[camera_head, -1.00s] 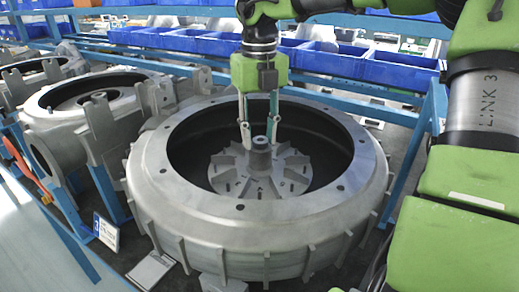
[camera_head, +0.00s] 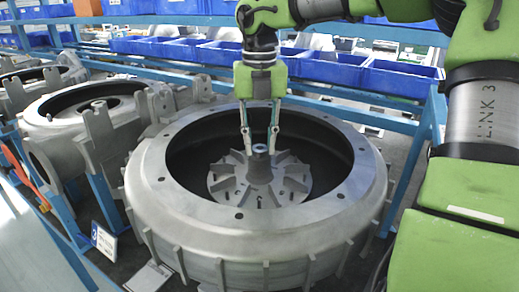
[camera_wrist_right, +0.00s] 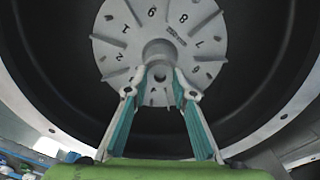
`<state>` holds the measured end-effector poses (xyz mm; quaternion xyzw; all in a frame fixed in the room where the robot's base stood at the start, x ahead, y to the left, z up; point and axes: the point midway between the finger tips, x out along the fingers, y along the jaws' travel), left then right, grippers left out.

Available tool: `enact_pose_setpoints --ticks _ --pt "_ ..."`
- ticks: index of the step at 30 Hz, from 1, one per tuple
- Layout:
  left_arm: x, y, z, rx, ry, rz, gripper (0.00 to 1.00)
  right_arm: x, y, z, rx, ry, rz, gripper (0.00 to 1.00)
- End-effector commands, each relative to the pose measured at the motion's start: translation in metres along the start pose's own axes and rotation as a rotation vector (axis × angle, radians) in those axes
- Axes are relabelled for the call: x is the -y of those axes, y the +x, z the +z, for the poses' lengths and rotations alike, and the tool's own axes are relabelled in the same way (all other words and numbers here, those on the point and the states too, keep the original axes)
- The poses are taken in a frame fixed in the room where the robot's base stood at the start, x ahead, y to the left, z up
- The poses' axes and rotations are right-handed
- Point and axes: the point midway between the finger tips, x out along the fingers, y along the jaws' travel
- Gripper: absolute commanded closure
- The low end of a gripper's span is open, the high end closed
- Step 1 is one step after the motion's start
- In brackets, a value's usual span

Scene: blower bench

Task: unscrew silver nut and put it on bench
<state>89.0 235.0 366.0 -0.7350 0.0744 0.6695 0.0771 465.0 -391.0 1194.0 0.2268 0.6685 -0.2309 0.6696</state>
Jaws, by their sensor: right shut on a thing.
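The silver nut (camera_head: 260,149) is a small grey piece at the top of the central hub of the finned impeller (camera_head: 230,187), inside the large round blower housing (camera_head: 161,205). My right gripper (camera_head: 260,151) points down into the opening, with one fingertip on each side of the nut, and is shut on it. In the right wrist view the two fingertips (camera_wrist_right: 160,78) close around the end of the hub (camera_wrist_right: 160,50). The nut is hard to tell from the hub there. I cannot see a clear gap between nut and hub. My left gripper is not in view.
The housing rim surrounds the gripper on all sides. Another grey casting (camera_head: 72,128) stands at the left. Blue bins (camera_head: 330,66) line the shelf behind. A blue rail (camera_head: 340,92) runs behind the housing. A numbered sign (camera_head: 104,238) stands at the lower left.

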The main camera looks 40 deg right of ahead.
Motion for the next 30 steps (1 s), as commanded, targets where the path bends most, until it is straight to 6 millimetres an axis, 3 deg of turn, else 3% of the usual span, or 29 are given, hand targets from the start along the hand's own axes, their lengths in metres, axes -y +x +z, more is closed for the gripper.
enact_pose_setpoints --ticks 30 --pt "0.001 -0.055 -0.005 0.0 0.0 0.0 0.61 -0.005 -0.005 -0.002 0.007 -1.232 0.017 1.0"
